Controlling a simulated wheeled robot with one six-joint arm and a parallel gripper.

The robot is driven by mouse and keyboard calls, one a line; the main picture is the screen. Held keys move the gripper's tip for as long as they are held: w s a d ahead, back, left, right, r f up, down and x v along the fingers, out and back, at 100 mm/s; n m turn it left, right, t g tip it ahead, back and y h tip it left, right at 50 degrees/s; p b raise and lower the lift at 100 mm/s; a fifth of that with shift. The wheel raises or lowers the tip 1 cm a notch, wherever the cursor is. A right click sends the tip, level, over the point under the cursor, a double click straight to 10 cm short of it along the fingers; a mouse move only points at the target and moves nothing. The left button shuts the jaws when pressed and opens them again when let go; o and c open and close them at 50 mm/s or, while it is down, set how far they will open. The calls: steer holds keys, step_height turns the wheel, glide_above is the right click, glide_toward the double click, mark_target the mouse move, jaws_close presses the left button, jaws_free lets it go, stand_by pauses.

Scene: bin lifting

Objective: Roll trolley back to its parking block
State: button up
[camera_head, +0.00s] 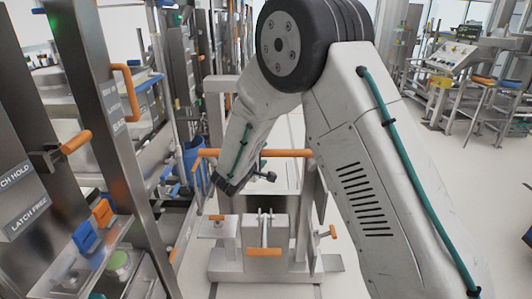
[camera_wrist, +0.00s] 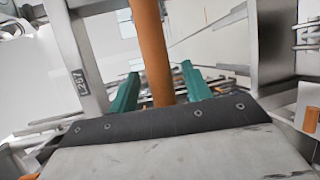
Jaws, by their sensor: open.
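The trolley (camera_head: 219,270) looks to be the grey metal frame on a low base at bottom centre in the head view. It has two side posts and a horizontal orange bar (camera_head: 286,153). My forearm comes down in front of its left part, and my fingers are hard to make out there. In the wrist view, my gripper (camera_wrist: 160,69) has its two green fingers apart. A thick orange bar (camera_wrist: 152,45) runs between them in the picture, with gaps at both sides. I cannot tell how deep it sits. I cannot clearly identify the parking block.
At left stands a metal panel (camera_head: 88,120) with an orange handle (camera_head: 130,92) and latch labels. A blue bin (camera_head: 193,155) is behind my wrist. Benches and a control console (camera_head: 452,58) stand at the back right. Pale floor (camera_head: 425,150) is open to the right.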

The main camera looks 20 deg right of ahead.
steer(key=shift+x, duration=1.65)
jaws_close()
steer(key=shift+s, duration=0.15)
